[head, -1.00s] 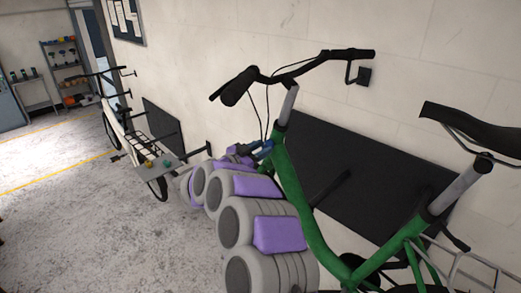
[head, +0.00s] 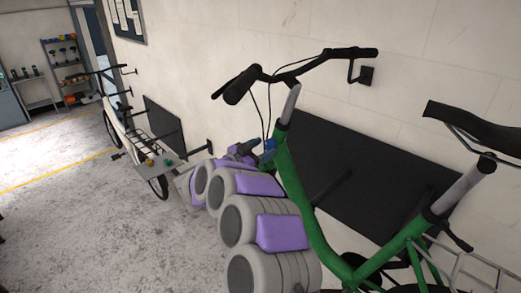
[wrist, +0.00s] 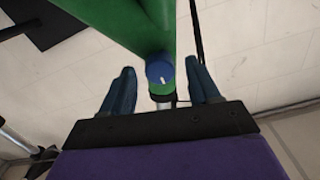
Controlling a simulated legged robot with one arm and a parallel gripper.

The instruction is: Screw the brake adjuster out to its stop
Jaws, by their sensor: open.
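The brake adjuster appears as a small round blue knob (wrist: 160,72) with a white mark, on the green frame tube (wrist: 125,28) in the wrist view. My gripper (wrist: 161,68) is open, with one dark blue finger on each side of the knob. Gaps show between the fingers and the knob, so I am not holding it. In the head view my gripper (head: 257,147) is at the front of the green bike (head: 298,190), below its handlebar. The knob cannot be made out there.
The black handlebar (head: 300,66) is above my gripper, and cables hang beside it. A dark panel (head: 370,170) is on the pale wall behind the bike. Another bike (head: 140,145) stands further back left. The floor (head: 90,220) on the left is clear.

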